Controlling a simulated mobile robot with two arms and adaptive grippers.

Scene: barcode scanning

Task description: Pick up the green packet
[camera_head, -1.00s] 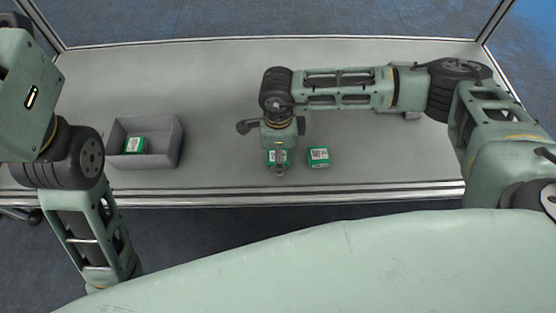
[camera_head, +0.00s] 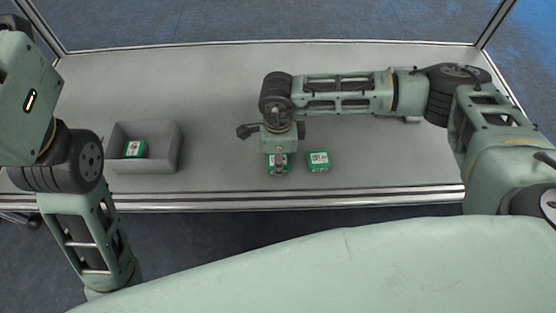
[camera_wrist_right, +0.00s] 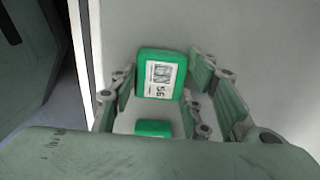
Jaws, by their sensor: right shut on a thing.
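My right gripper (camera_head: 278,163) is low over the table and shut on a green packet (camera_head: 271,168), which its finger partly covers in the head view. In the right wrist view this packet (camera_wrist_right: 160,75), with a white barcode label, sits between the two fingers. I cannot tell whether it is clear of the table. A second green packet (camera_head: 318,161) lies close to the right of the gripper. A green piece low in the right wrist view (camera_wrist_right: 152,128) is mostly hidden by my gripper body. My left arm is at the left, with its gripper out of view.
A grey open box (camera_head: 167,164) stands at the left of the table (camera_head: 220,70), with another green packet (camera_head: 134,149) inside. The table's metal front edge (camera_head: 330,199) runs close in front of the packets. The table behind the box is clear.

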